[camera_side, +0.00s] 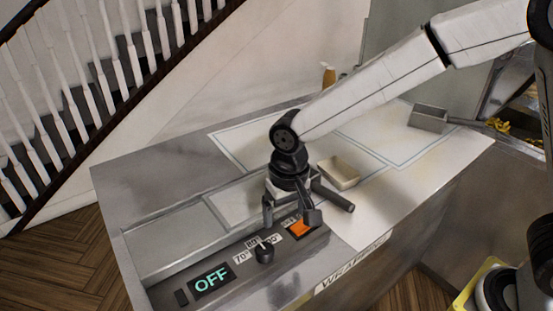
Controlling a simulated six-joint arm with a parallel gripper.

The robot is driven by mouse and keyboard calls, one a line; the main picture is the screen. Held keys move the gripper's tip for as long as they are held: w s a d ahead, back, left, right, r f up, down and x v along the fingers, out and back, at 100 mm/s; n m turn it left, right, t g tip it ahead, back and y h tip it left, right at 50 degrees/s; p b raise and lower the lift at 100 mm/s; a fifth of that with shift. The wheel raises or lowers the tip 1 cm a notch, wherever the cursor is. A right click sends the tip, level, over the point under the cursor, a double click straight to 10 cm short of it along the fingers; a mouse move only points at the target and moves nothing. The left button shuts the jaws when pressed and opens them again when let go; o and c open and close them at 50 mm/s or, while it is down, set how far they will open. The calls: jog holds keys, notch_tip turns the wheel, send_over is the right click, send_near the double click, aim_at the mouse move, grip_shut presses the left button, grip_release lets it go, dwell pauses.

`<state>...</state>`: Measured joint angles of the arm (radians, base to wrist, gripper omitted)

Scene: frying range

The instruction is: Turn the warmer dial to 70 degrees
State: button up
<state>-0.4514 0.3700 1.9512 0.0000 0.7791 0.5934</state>
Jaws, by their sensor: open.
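The warmer dial (264,252) is a small black knob on the dark front panel of the steel counter. Labels sit around it, with "70°" (241,257) on its left side and another partly readable label on its right. A display (212,280) to its left reads "OFF" in green letters. My gripper (290,222) is open and points down just above and behind the dial, apart from it. Its fingers partly cover the panel near an orange switch (300,229). The dial's exact pointer direction is too small to tell.
A small cream tray (339,173) lies on the counter behind my gripper. A yellow bottle (328,76) stands at the back. The counter's left part is clear.

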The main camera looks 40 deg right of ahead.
send_over(264, 248)
jog(key=shift+s+r, duration=0.1)
jog(key=shift+f, duration=3.9)
grip_shut()
